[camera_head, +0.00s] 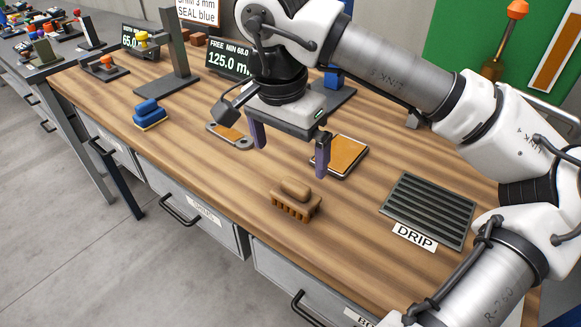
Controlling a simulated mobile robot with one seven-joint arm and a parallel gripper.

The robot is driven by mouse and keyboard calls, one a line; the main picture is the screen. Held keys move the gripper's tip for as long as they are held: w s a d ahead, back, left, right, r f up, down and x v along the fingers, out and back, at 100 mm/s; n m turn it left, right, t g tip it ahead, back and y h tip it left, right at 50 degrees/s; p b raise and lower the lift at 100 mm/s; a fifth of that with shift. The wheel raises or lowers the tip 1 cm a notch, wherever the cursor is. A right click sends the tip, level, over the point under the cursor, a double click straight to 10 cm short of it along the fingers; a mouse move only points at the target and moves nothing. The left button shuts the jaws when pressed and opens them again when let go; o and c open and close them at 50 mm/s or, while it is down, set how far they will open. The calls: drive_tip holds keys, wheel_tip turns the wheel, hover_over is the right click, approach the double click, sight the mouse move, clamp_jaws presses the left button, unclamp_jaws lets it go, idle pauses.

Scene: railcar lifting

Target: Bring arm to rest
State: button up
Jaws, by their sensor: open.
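My gripper (290,150) is open, its two purple-grey fingers spread wide with nothing between them. It hangs above the middle of the wooden workbench (345,220). My white arm reaches in from the right side of the picture. A wooden brush (295,198) lies on the bench in front of the gripper, apart from it. An orange-brown pad in a pale frame (342,155) lies behind the right finger, which partly covers it. A small grey plate with an orange-brown middle (231,133) lies to the left of the left finger.
A dark ribbed drip tray (428,209) lies at the right below my arm. A blue brush (149,114) and a grey upright stand (172,50) are at the left. A display reading 125.0 (229,59) stands at the back. Bare wood shows around the wooden brush.

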drive_tip(key=shift+r, duration=0.45)
